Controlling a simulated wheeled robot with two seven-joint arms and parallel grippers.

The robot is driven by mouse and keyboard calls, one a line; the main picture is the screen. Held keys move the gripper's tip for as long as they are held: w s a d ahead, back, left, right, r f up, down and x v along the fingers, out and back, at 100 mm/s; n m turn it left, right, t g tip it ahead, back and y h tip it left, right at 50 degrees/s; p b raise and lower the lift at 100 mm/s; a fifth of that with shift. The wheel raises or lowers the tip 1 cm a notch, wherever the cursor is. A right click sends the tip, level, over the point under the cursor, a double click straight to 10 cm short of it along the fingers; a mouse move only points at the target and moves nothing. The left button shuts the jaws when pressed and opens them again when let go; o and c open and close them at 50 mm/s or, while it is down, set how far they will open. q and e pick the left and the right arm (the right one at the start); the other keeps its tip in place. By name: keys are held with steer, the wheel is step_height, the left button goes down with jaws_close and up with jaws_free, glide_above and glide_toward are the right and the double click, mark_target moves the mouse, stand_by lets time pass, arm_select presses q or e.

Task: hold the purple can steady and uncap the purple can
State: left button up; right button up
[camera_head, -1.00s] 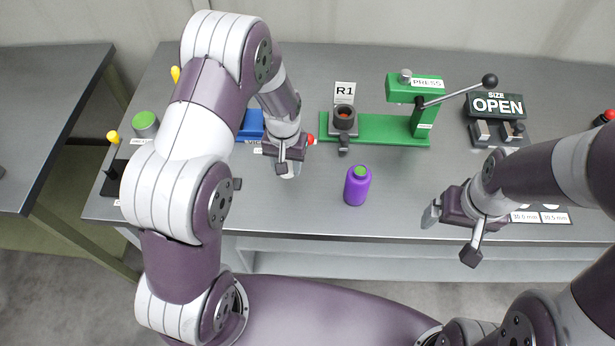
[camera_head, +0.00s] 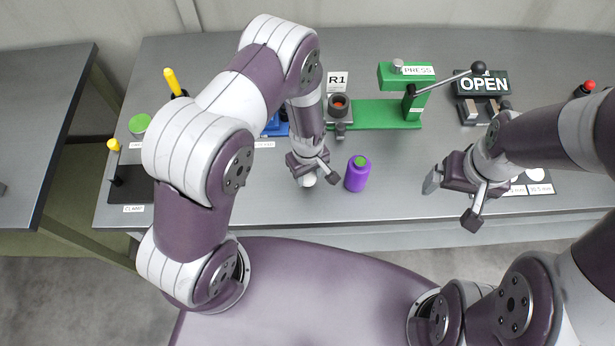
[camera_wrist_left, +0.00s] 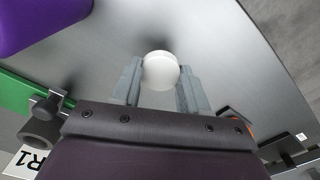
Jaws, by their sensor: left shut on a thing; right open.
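The purple can (camera_head: 357,174) stands upright on the table, with a green top (camera_head: 360,161). My left gripper (camera_head: 307,178) is just left of the can, apart from it. In the left wrist view my left gripper (camera_wrist_left: 160,88) is shut on a white round piece (camera_wrist_left: 160,70). The can shows in that view as a purple shape (camera_wrist_left: 35,22) cut off at the upper left corner. My right gripper (camera_head: 432,182) is open and empty, to the right of the can with a gap between.
A green press (camera_head: 408,95) with a lever and a dark ring-shaped holder (camera_head: 339,106) stand behind the can. An OPEN sign (camera_head: 483,83) is at the back right. A green-topped container (camera_head: 139,125) and yellow handles stand at the left. The table front (camera_head: 400,228) is clear.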

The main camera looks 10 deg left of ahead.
mark_target(307, 177)
arm_select(q)
step_height(307, 177, down, 3)
steer(key=shift+s+f+p, duration=0.1)
steer(key=shift+p, duration=0.2)
steer(key=shift+a+f, duration=0.1)
steer(key=shift+f, duration=0.2)
steer(key=shift+f, duration=0.1)
steer(key=o, duration=1.2)
steer(key=shift+c, duration=0.2)
